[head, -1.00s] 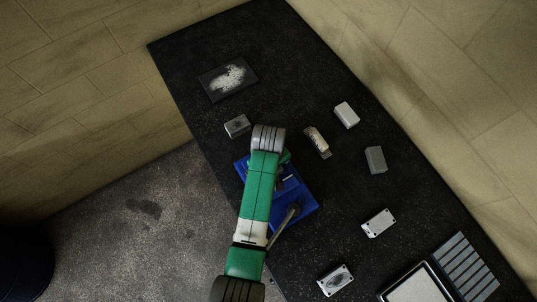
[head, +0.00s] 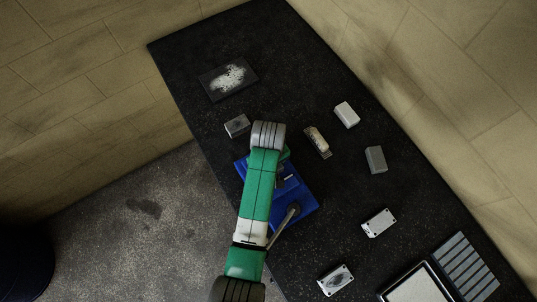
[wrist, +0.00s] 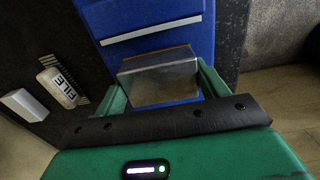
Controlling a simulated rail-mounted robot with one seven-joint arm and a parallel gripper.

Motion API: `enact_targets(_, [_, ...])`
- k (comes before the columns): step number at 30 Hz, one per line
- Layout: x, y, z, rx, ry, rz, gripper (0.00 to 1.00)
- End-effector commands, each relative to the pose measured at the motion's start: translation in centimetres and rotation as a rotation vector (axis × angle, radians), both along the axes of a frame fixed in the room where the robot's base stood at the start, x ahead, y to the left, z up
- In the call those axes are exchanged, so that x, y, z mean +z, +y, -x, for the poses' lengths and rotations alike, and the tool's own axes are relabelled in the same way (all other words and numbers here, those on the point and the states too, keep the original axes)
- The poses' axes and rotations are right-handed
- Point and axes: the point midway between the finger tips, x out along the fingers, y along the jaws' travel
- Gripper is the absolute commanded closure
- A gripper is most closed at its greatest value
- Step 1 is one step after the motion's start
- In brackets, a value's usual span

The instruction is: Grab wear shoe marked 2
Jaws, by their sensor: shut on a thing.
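My gripper (wrist: 163,72) is shut on a grey metal block (wrist: 158,84), with a green finger at each side of it in the wrist view. The block is over the blue jack body (wrist: 150,22), by its pale slot; I cannot tell whether it touches the jack. No number is readable on it, so I cannot confirm it is wear shoe 2. In the head view my arm hides the block and most of the gripper, above the blue jack (head: 297,203).
On the black bench lie a grey block (head: 236,126), a white block (head: 347,115), a darker grey block (head: 376,160), a FILE-labelled tool (head: 317,140) and two plates with holes (head: 378,223) (head: 336,280). A powdery dark plate (head: 229,78) lies at the far end. A tray (head: 418,286) is lower right.

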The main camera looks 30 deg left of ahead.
Motion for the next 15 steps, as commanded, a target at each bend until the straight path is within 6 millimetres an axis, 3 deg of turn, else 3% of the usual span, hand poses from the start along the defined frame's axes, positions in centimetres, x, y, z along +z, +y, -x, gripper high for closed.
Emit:
enact_targets(6, [4.9, 0.1, -0.3, 0.0, -0.009, -0.003, 0.95])
enact_targets(15, [8.1, 0.0, -0.2, 0.0, -0.004, -0.001, 0.95])
